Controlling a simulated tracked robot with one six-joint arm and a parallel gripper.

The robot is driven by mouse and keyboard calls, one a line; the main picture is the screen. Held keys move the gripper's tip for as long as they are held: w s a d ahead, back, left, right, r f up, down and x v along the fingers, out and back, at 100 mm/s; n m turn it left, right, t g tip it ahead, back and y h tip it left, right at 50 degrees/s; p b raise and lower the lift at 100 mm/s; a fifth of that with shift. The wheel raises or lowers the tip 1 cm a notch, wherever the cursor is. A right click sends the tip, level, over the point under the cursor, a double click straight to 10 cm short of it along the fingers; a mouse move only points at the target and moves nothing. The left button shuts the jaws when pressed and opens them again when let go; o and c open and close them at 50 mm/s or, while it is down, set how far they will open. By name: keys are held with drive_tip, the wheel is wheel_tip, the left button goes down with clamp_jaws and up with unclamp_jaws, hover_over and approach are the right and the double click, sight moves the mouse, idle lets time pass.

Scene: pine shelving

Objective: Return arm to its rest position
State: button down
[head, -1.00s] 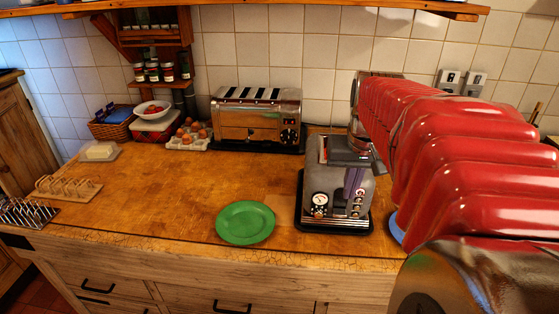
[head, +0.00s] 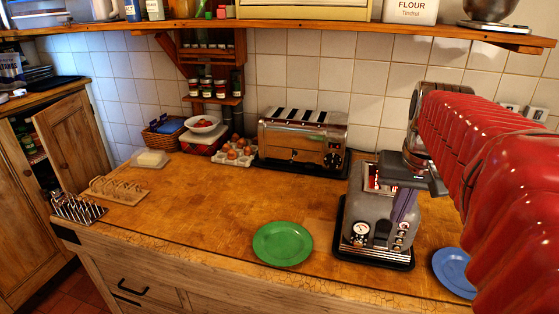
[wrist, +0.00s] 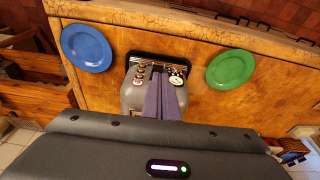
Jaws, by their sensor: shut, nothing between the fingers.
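My arm comes in from the right in the head view, its red ribbed cover reaching out over the counter. My gripper (head: 398,220) points down in front of a grey appliance with dials (head: 368,212). Its two purple-grey fingers are together and empty, and also show in the wrist view (wrist: 160,76). There they overlap the appliance (wrist: 133,95); I cannot tell whether they touch it. The dark gripper body fills the bottom of the wrist view.
A green plate (head: 283,244) and a blue plate (head: 455,272) flank the appliance. A chrome toaster (head: 303,140), an egg tray (head: 232,153) and toast racks (head: 118,189) stand on the wooden counter (head: 200,210). A shelf (head: 330,28) runs above. The counter's left middle is clear.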

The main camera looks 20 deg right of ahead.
idle(0.3)
drive_tip(key=s+a+f+n+t, duration=0.1)
drive_tip(key=a+f+n, duration=0.1)
drive_tip(key=a, duration=0.6)
drive_tip(key=s+a+f+n+t+y, duration=0.1)
drive_tip(key=s+a+f+n, duration=0.1)
drive_tip(key=a, duration=0.6)
drive_tip(key=s+a+f+n+t, duration=0.1)
drive_tip(key=s+a+f+n, duration=0.1)
drive_tip(key=a, duration=0.6)
drive_tip(key=shift+s+a+f+n+y, duration=0.15)
drive_tip(key=shift+f+n+y, duration=0.15)
drive_tip(key=shift+f, duration=0.45)
